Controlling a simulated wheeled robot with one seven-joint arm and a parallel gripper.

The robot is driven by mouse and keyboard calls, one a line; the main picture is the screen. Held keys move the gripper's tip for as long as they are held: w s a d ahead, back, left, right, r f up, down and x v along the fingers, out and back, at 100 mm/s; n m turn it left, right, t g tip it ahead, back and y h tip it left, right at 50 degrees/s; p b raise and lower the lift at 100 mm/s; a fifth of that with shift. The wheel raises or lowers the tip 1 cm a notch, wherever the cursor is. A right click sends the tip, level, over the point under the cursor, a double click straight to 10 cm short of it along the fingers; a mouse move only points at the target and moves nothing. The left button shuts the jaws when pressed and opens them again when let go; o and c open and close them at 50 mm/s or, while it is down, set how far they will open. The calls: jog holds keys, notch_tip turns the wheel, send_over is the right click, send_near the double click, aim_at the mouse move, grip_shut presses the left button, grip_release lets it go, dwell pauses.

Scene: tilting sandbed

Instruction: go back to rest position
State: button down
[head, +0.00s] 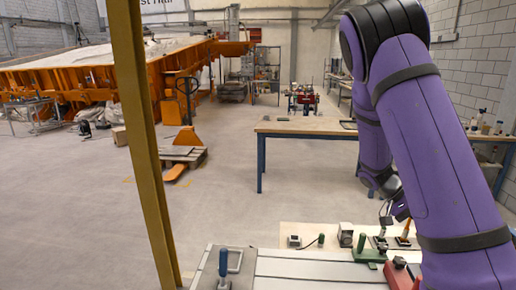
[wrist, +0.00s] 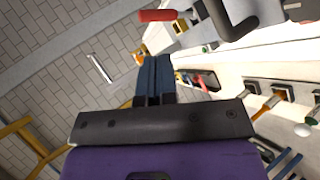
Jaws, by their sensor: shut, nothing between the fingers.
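My purple arm fills the right side of the head view, with a link rising to a dark joint at the top and another part behind it. My gripper (wrist: 154,66) shows in the wrist view, its two dark blue fingers pressed together with nothing between them. In the head view the gripper is largely hidden by the arm, and its fingers cannot be made out clearly there.
A bench (head: 305,268) with clamps and a red block (head: 399,277) lies below the arm. A yellow post (head: 140,130) stands at left. A wooden-topped table (head: 300,126) stands beyond, with a pallet truck (head: 185,140) and the orange sandbed (head: 95,75) farther left. Open floor lies between.

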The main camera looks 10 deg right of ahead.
jog(key=s+a+r+n+t+y, duration=0.3)
jog(key=s+a+r+n+t, duration=0.2)
jog(key=a+r, duration=0.5)
jog(key=s+a+r+n+t+y, duration=0.4)
jog(key=s+a+r+n+t, duration=0.2)
jog(key=a+r, duration=0.5)
jog(key=shift+s+a+n+t, duration=0.3)
jog(key=shift+s+a+t, duration=1.1)
jog(key=shift+a+t, duration=0.35)
jog(key=shift+d, duration=0.1)
